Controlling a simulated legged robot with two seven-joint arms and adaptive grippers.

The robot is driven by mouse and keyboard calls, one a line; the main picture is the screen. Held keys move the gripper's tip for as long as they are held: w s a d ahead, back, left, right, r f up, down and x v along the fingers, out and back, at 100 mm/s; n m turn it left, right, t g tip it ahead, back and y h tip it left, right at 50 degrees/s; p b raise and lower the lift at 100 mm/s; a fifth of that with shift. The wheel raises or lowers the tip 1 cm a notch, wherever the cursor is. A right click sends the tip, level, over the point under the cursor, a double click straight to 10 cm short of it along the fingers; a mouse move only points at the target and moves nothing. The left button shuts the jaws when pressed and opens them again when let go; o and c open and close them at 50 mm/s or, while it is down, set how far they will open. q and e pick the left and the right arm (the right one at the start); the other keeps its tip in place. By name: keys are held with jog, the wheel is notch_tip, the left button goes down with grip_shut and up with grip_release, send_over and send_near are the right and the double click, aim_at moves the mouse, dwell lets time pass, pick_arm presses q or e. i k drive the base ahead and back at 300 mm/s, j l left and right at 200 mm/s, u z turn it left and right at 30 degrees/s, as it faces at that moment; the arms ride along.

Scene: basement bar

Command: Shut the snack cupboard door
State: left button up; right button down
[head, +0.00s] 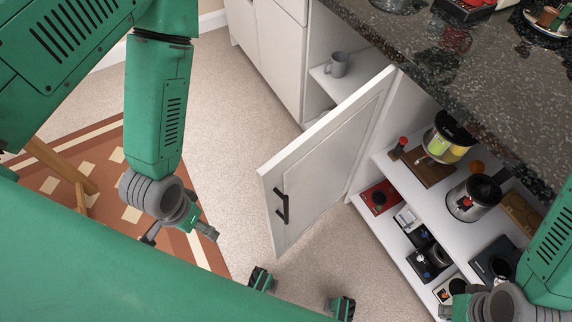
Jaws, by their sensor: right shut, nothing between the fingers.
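The snack cupboard door (325,165) is a white panel with a black bar handle (282,208). It stands wide open, swung out from its hinge side below the dark counter. The open cupboard shelf (385,165) shows to its right. My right gripper (448,306) is shut and empty at the lower right, in front of the lower shelf and well away from the door; my arm and the frame edge partly hide it. My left gripper (180,236) hangs left of the door, clear of the handle. Its fingers look spread, with nothing between them.
The shelves hold a blender-like jar (448,143), a silver canister (473,198) and several small boxes. A grey mug (337,65) sits in the neighbouring open compartment. The speckled countertop (440,60) overhangs the cupboard. Carpet left of the door is clear, beside a patterned rug (105,165).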

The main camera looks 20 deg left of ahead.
aim_at(299, 185)
jog(key=j+u, duration=0.1)
jog(key=k+l+u, duration=0.35)
jog(key=k+l, duration=0.5)
